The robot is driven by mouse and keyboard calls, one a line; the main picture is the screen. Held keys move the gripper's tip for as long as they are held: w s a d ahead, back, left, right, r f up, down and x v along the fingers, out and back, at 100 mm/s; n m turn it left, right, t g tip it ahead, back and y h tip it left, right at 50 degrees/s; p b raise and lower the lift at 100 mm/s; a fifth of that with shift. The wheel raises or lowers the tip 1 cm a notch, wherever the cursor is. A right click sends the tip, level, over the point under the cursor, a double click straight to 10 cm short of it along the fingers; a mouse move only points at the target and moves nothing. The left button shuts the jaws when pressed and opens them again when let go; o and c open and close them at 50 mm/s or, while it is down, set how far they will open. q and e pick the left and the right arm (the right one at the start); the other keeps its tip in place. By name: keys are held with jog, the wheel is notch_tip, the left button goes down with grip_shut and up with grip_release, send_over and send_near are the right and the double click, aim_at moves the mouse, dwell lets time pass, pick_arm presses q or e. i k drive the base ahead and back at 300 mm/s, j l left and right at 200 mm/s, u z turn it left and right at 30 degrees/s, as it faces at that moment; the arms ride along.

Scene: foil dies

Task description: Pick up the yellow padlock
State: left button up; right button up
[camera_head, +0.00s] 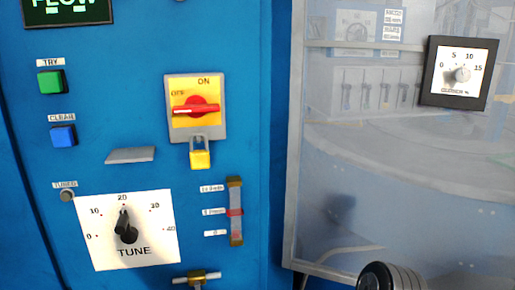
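The yellow padlock (200,159) hangs by its shackle at the lower edge of the switch plate, on the blue panel. Its yellow body faces me and hangs upright. Above it is the rotary switch (196,107), with a red handle lying horizontally on a yellow face marked ON and OFF. The handle points left, by the OFF mark. I cannot tell how the shackle passes through the plate. Neither of my grippers is in view, and nothing is touching the padlock.
A small grey ledge (131,155) sticks out left of the padlock. Below are the TUNE dial (127,230), a sight gauge (235,211) and a brass handle (197,278). Green (51,82) and blue (63,136) buttons sit left. A transparent guard (400,150) stands right. A dark ribbed cylinder (390,278) shows at the bottom.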

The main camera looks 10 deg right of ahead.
aim_at(198, 159)
jog(key=l, duration=0.8)
jog(key=i+l, duration=0.1)
jog(key=l, duration=0.65)
